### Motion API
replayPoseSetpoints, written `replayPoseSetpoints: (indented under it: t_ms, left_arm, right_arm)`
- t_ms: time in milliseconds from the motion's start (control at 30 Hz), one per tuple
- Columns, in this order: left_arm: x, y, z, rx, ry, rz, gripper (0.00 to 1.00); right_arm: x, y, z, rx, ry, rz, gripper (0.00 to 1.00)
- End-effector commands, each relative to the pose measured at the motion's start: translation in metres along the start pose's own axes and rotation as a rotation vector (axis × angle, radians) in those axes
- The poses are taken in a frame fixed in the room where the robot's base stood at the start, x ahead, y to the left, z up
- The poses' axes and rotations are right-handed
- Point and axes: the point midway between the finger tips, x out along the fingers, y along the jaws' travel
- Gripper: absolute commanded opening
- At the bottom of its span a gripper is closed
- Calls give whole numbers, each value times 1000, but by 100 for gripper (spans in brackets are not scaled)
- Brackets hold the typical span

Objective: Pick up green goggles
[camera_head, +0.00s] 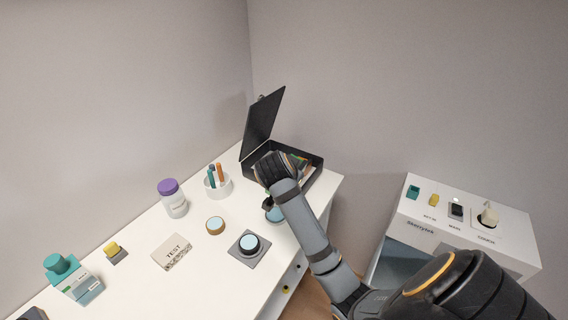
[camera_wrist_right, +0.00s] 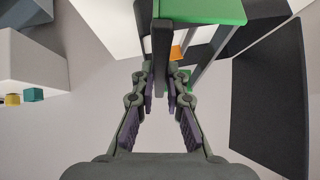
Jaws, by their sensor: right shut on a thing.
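In the right wrist view my right gripper (camera_wrist_right: 161,100) has its two fingers close around a dark bar (camera_wrist_right: 161,40). The bar runs up to a bright green surface (camera_wrist_right: 205,10). I take this green and dark piece for the green goggles, though only part of it shows. In the head view the goggles are not clear; my right arm covers the front of an open black box (camera_head: 317,175). The right fingers are mostly hidden there by my wrist. My left gripper is not in view.
The black lid (camera_head: 262,122) stands open; it also shows in the wrist view (camera_wrist_right: 268,100). On the white table are a purple-capped jar (camera_head: 174,203), a pen cup (camera_head: 217,187), a blue button (camera_head: 249,244) and a TEST block (camera_head: 173,252).

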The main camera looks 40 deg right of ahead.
Motion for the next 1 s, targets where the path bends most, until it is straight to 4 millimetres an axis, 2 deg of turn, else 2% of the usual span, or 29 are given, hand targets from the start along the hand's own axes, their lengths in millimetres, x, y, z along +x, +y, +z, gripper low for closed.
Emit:
replayPoseSetpoints:
  t_ms: [33, 100, 233, 400, 500, 1000]
  left_arm:
    - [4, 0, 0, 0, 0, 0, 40]
    - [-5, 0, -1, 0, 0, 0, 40]
    - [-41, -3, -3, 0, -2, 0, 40]
    - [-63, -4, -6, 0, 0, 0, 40]
    - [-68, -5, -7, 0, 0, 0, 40]
    - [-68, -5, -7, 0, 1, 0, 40]
  right_arm:
    - [-8, 13, 8, 2, -3, -1, 0]
    - [-25, 19, 2, -29, -51, 50, 0]
    - [-49, 32, 0, -91, -140, 142, 0]
    - [-53, 38, 4, -113, -173, 177, 0]
    - [-53, 41, 6, -121, -185, 189, 0]
    - [-52, 43, 10, -127, -191, 191, 0]
